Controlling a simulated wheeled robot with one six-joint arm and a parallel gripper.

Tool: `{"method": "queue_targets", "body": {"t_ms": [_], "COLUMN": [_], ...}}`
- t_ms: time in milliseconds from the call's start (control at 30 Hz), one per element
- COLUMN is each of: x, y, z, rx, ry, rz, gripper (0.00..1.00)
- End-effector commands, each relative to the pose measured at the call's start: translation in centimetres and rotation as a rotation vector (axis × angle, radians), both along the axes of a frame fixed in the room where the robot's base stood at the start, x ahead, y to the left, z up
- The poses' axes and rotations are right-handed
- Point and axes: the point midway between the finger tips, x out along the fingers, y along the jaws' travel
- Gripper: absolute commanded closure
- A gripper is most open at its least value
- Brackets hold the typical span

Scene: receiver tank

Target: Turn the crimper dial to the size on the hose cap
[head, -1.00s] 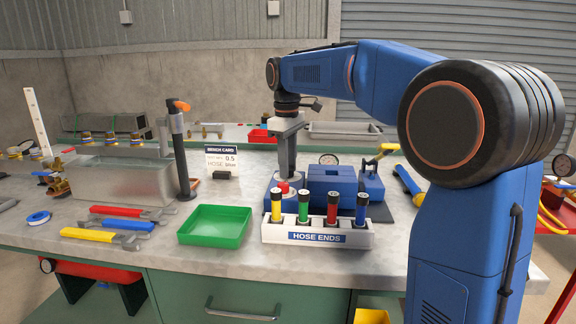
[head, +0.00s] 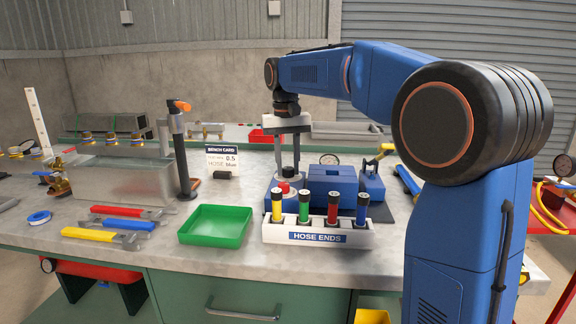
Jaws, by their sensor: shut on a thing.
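The blue crimper (head: 331,182) stands on the bench behind the hose-end rack. A red button (head: 284,187) sits on its left part. My gripper (head: 288,172) points down over that left part, its two fingers on either side of a grey knob, the crimper dial (head: 287,173). It is shut on the dial; the dial's marks are too small to read. The white HOSE ENDS rack (head: 272,233) holds a yellow, a green, a red and a blue hose end (head: 361,209); their dark caps show no readable size. The bench card (head: 221,158) shows 0.5 and "HOSE blue".
A green tray (head: 215,225) lies left of the rack. Red and yellow wrenches (head: 100,236) lie farther left. A dark post with an orange top (head: 181,150) stands beside a grey tank (head: 120,180).

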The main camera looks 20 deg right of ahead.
Motion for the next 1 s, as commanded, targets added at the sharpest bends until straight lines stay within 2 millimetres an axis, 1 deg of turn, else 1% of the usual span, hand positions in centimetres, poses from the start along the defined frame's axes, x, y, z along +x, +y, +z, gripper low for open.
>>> {"method": "queue_targets", "body": {"t_ms": [1000], "x": [0.21], "y": [-0.01], "z": [0.07], "rx": [0.001], "ry": [-0.003], "rz": [-0.966], "gripper": [0.94]}}
